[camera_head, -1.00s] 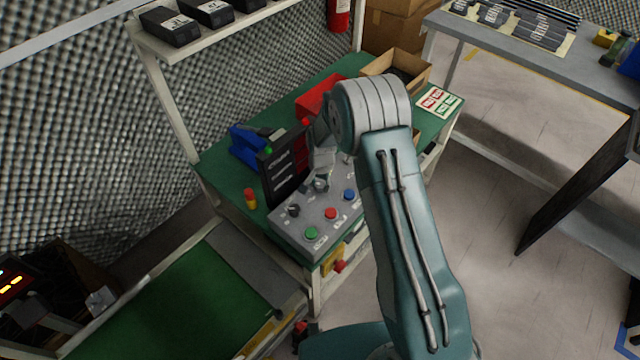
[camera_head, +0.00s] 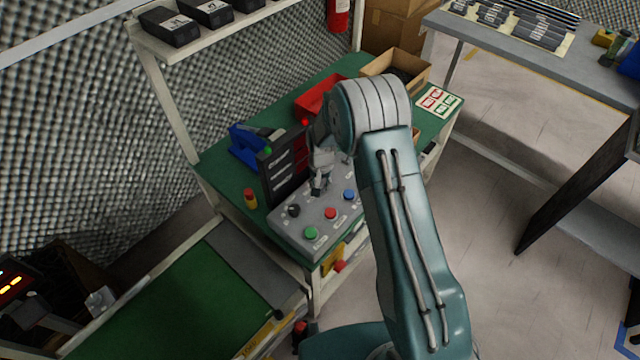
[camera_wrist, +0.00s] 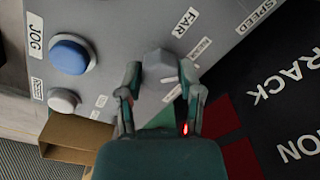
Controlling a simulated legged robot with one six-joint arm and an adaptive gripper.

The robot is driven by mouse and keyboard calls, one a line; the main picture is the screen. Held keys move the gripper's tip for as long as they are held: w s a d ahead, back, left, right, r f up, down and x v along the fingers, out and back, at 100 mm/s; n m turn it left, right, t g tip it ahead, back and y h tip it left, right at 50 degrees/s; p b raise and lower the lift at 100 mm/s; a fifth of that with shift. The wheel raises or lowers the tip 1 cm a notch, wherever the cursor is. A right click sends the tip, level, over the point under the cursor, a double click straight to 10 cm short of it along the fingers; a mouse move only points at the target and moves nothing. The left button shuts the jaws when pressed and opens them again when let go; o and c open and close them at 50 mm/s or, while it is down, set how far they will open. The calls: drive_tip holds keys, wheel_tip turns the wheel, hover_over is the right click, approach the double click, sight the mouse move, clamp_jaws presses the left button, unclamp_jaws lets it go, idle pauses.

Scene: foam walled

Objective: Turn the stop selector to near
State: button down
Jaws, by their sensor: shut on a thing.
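The stop selector is a grey knob (camera_wrist: 160,64) on the grey control panel (camera_head: 336,232). In the wrist view it sits between the fingertips of my gripper (camera_wrist: 160,82), which is shut on it. A FAR label lies just beyond the knob, and two smaller labels sit to its right and below; I cannot read them surely. I cannot tell which label the knob points to. In the head view my gripper (camera_head: 319,188) points down at the panel's back part and hides the knob.
The panel also has a black knob (camera_head: 293,211), a green button (camera_head: 311,233), a red button (camera_head: 330,213) and a blue button (camera_head: 349,195). A black display board (camera_head: 284,168) stands close behind my gripper. A red bin (camera_head: 316,100) is farther back.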

drive_tip(key=shift+c, duration=1.3)
unclamp_jaws()
drive_tip(key=shift+w+f, duration=0.1)
drive_tip(key=shift+a, duration=0.1)
wheel_tip(320, 180, up, 12)
